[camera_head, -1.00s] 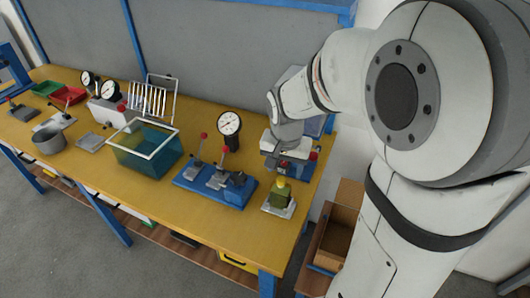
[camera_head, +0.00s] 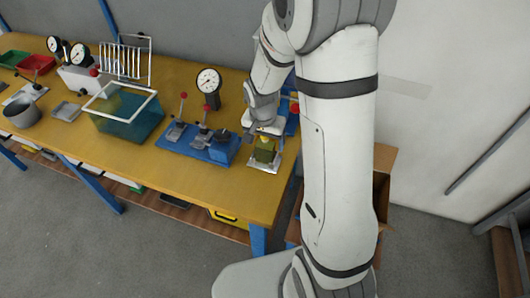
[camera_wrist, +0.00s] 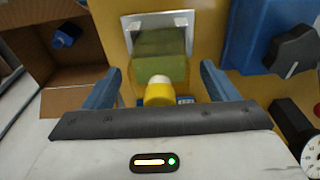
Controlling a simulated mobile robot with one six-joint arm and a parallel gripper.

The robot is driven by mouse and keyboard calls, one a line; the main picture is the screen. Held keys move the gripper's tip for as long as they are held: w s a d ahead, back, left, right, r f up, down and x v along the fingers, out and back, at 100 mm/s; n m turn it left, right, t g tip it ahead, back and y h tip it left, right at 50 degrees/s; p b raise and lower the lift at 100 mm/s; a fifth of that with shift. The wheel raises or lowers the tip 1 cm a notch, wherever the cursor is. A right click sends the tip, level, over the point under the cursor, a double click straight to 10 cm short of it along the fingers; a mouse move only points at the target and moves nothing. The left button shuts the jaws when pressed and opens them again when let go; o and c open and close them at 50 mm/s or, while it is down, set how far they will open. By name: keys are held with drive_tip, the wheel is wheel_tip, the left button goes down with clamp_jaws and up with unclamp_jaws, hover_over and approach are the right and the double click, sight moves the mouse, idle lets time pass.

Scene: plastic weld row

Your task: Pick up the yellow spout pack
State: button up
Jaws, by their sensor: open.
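The spout pack (camera_head: 264,151) stands on a small metal plate (camera_head: 279,165) at the right end of the yellow bench. Its body looks olive green, with a yellow spout on top. In the wrist view the pack (camera_wrist: 160,58) shows its green body on the plate (camera_wrist: 129,22) and a yellow spout with a pale tip pointing towards my gripper. My gripper (camera_head: 262,133) is just above the pack. It is open, with its two blue fingers (camera_wrist: 161,68) on either side of the pack and a gap at each side. Contact is not visible.
A blue clamp fixture (camera_head: 205,145) with red-knobbed levers stands left of the pack. A dial gauge (camera_head: 208,82) stands behind. A water tank (camera_head: 125,115) is further left. A blue device with a black knob (camera_wrist: 292,50) sits close right in the wrist view. An open cardboard box (camera_wrist: 62,100) is at left.

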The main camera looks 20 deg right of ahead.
drive_tip(key=shift+c, duration=0.4)
drive_tip(key=c, duration=1.4)
